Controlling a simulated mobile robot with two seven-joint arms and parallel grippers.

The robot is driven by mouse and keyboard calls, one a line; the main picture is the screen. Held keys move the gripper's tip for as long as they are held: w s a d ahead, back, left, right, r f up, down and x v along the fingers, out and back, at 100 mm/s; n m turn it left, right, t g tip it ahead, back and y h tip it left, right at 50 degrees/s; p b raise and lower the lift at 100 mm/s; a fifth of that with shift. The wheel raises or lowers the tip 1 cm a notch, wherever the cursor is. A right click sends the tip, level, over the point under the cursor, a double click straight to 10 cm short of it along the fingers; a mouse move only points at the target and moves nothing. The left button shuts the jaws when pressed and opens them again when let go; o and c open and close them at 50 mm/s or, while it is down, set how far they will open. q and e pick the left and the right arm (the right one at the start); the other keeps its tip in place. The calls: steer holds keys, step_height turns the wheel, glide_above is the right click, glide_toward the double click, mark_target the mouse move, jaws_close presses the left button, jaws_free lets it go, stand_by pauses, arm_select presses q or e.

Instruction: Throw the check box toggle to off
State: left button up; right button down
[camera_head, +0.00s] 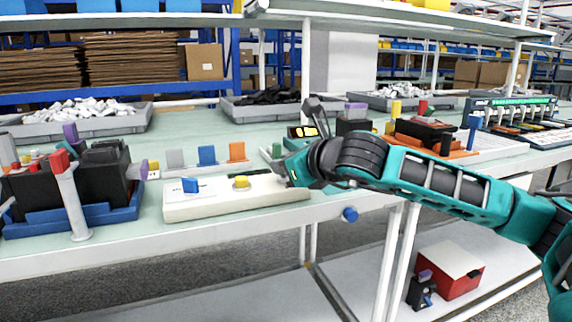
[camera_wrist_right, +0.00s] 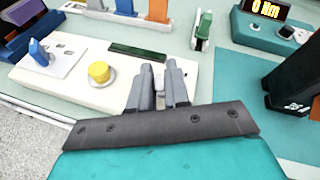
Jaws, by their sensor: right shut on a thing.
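The check box (camera_head: 215,204) is a long, low cream box on the front edge of the bench. It carries a blue lever (camera_head: 190,185) on a white plate at its left and a yellow round button (camera_head: 241,182) near its middle. In the right wrist view the box (camera_wrist_right: 75,92) also shows a dark green strip (camera_wrist_right: 138,52). My right gripper (camera_wrist_right: 158,82) is at the box's right end, its fingers shut on a small pale piece that looks like the toggle. The fingers mostly hide it, and its tilt cannot be told. My left gripper is out of view.
A teal unit with a lit display (camera_head: 303,131) stands behind my right gripper. Grey, blue and orange blocks (camera_head: 207,155) stand behind the box. A blue tray (camera_head: 100,217) with black devices is at left.

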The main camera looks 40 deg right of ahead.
steer(key=shift+a, duration=0.2)
steer(key=c, duration=1.1)
jaws_free()
steer(key=shift+c, duration=0.2)
steer(key=shift+d, duration=0.1)
steer(key=shift+s+d+r, duration=0.1)
steer(key=shift+s+r, duration=0.05)
steer(key=shift+s, duration=0.3)
steer(key=v, duration=1.2)
